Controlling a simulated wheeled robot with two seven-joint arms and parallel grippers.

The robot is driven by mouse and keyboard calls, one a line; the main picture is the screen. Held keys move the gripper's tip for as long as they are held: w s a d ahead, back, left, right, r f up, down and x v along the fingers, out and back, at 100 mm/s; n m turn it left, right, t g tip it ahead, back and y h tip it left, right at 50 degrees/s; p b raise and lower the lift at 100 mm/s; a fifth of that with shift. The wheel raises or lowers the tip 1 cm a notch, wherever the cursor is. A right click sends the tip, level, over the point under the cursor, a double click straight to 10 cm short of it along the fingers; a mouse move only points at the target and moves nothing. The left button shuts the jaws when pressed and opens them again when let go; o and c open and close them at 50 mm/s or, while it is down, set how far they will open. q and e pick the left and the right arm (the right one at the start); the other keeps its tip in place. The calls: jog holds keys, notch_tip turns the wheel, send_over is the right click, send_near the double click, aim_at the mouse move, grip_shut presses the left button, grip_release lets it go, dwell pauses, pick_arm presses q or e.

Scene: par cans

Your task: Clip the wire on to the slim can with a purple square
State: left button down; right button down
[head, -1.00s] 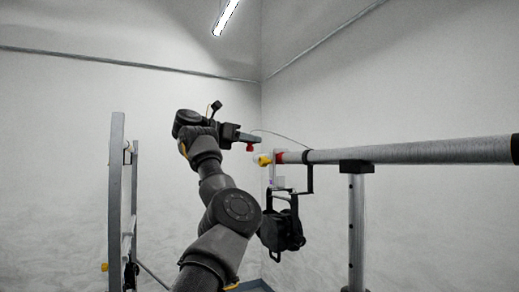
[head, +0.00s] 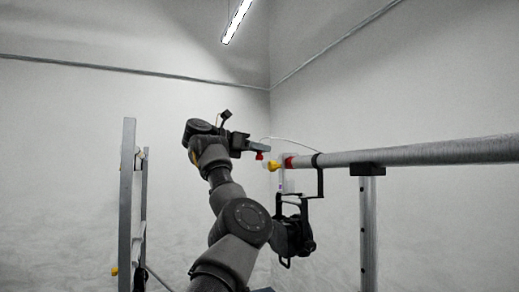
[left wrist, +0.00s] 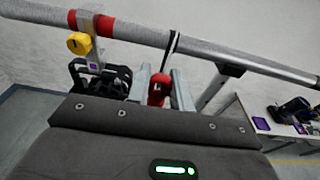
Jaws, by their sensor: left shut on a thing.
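A black can (head: 293,234) hangs in its yoke from a clamp under the grey pipe. A small purple square (left wrist: 93,66) shows on the clamp piece above the can in the left wrist view, where the can (left wrist: 84,80) is partly hidden. In the left wrist view the red clip (left wrist: 157,89) is between the fingers, apart from the can. My right gripper is not in view.
The grey pipe (head: 420,153) runs right from a yellow knob (head: 273,166) and rests on an upright post (head: 368,230). A ladder-like metal frame (head: 128,210) stands at left. A table (left wrist: 245,118) with dark gear (left wrist: 292,109) and purple patches is at right in the wrist view.

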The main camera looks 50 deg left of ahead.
pick_arm(q)
notch_tip(320, 180, down, 8)
jog(key=b, duration=0.7)
jog(key=shift+f, duration=0.25)
dwell(2.0)
dwell(0.3)
jog(key=shift+w+a+f+p, duration=0.1)
jog(key=shift+w+a+p, duration=0.6)
jog(key=shift+w+p, duration=2)
jog(key=shift+w+a+r+p, duration=0.1)
jog(key=shift+w+a+p, duration=0.65)
jog(key=shift+w+p, duration=1.95)
jog(key=shift+w+a+f+p, duration=0.1)
jog(key=shift+w+a+p, duration=0.6)
jog(key=shift+w+p, duration=1.95)
jog(key=shift+s+a+f+p, duration=0.1)
jog(key=shift+s+p, duration=0.15)
jog(key=shift+p, duration=0.65)
jog(key=shift+f, duration=0.25)
